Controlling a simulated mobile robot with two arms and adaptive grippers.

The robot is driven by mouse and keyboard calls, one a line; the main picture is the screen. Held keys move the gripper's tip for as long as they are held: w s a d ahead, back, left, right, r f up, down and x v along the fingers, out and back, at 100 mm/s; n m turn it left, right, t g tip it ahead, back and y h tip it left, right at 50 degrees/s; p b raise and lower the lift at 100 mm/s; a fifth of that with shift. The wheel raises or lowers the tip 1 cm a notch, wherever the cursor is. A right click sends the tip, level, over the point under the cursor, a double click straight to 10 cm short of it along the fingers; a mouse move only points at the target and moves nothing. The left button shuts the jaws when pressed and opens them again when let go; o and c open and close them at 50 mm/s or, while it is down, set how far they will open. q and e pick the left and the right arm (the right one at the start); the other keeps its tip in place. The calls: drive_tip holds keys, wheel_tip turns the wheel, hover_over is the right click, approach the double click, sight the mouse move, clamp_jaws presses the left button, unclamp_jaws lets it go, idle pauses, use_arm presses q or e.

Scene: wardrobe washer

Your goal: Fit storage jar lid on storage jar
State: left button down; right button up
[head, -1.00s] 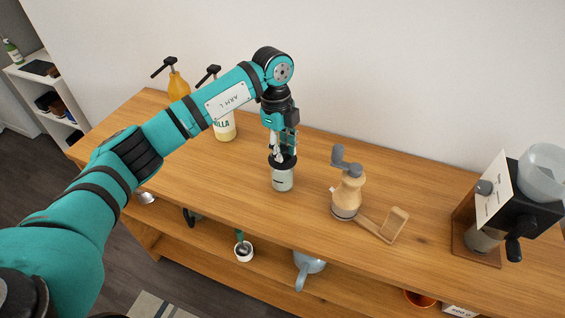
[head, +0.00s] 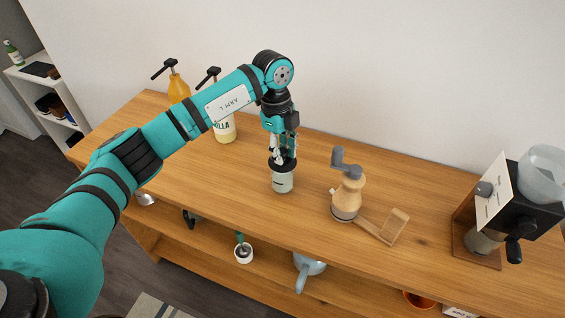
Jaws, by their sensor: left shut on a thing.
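The storage jar (head: 282,182) is a small pale, greenish-grey jar standing upright on the wooden counter, near the middle of the head view. The dark, round storage jar lid (head: 283,165) is at the jar's mouth and looks level. My left gripper (head: 283,155) points straight down above the jar and is shut on the lid. From this angle I cannot tell whether the lid is fully seated on the rim. The fingertips partly cover the top of the lid. My right gripper is not in view.
A wooden hand grinder (head: 347,193) and a small wooden stand (head: 392,226) are right of the jar. A large coffee grinder (head: 490,220) stands farther right. Pump bottles (head: 225,127) stand at the back left. A lower shelf (head: 220,256) holds cups. The counter around the jar is clear.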

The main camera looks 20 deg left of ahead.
use_arm(q)
drive_tip(key=shift+f+b, duration=0.35)
drive_tip(key=shift+f, duration=0.3)
idle(0.5)
drive_tip(key=c, duration=0.7)
unclamp_jaws()
